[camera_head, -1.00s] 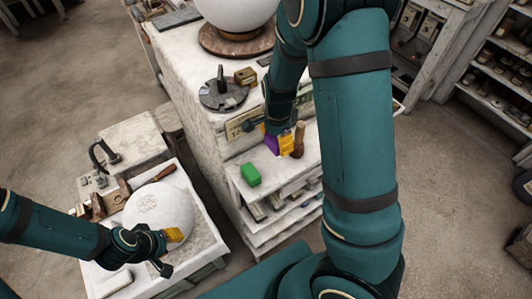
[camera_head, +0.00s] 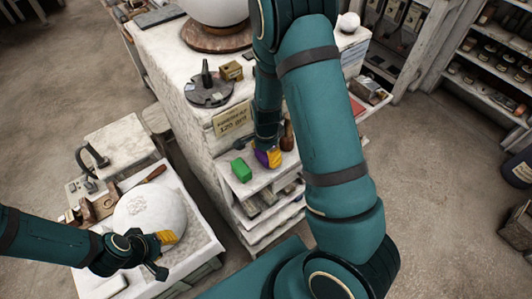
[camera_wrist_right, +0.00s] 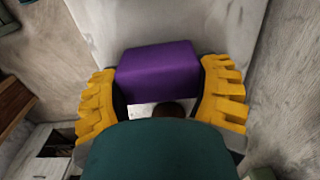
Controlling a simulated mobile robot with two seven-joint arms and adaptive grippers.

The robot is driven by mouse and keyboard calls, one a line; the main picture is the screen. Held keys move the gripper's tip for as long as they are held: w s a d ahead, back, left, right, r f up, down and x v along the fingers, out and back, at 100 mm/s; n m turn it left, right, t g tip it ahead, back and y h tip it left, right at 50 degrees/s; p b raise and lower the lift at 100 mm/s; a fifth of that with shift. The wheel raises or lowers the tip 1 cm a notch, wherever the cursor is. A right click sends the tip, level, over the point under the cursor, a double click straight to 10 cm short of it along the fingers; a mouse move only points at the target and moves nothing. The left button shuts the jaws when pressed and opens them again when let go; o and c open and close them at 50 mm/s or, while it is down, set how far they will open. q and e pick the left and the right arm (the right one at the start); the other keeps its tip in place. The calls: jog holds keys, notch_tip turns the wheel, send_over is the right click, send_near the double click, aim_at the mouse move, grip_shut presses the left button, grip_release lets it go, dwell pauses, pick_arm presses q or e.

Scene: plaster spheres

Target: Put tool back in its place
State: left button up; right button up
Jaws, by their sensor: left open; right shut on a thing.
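My right gripper (camera_head: 268,157) is shut on a purple block (camera_head: 262,157) at the shelf top below the marble-topped cabinet. In the right wrist view the purple block (camera_wrist_right: 158,78) sits between the two yellow fingers (camera_wrist_right: 160,98). Whether it touches the shelf, I cannot tell. A green block (camera_head: 241,170) stands on the shelf just left of it. A brown wooden-handled tool (camera_head: 287,137) stands to the right, partly hidden by my gripper. My left gripper (camera_head: 163,252) is open, beside the large white sphere (camera_head: 150,214), holding nothing visible.
The sphere rests on a low cart (camera_head: 205,245) with wooden tools around it. A dark round stand (camera_head: 209,90) and a small brass box (camera_head: 231,71) sit on the cabinet, with a sign (camera_head: 233,122) on its front. Shelves (camera_head: 485,60) stand at right.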

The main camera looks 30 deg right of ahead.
jog(key=o, duration=1.3)
jog(key=shift+r, duration=0.1)
notch_tip(320, 180, up, 12)
jog(key=shift+s+f+p, duration=0.1)
jog(key=shift+p, duration=0.8)
